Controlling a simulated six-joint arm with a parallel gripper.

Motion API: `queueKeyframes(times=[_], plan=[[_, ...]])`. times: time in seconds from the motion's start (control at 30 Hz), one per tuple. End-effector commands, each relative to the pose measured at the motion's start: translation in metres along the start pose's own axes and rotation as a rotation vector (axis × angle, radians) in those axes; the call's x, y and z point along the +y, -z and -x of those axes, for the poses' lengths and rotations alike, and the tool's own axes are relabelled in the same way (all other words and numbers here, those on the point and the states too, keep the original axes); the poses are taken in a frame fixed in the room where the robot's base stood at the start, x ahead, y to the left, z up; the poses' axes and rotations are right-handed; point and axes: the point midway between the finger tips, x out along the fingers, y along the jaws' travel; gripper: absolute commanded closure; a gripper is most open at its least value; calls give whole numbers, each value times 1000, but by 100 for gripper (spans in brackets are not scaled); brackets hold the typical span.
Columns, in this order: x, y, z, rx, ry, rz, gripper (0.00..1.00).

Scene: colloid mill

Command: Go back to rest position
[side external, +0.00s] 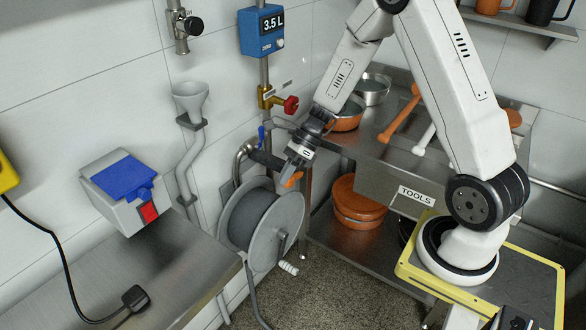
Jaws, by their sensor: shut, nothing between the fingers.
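My gripper (292,178) is at the lower end of my white arm, in the middle of the side external view. It points down and to the left, in front of the wall pipes and just above the grey hose reel (262,222).
A steel bench on the right bears an orange pot (347,117), a metal pot (373,90) and long-handled tools (400,112). A red-handled valve (285,104) and a blue meter (262,30) are on the wall pipe.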

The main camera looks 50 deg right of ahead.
Motion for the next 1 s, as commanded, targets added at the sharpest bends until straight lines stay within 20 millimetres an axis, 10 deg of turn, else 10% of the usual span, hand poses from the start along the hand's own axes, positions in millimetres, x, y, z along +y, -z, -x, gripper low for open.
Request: queueKeyframes(times=[0.7, 1.0], plan=[[111, 12, 28, 778, -244, 1869, 100], [122, 8, 32, 881, -323, 2200, 100]])
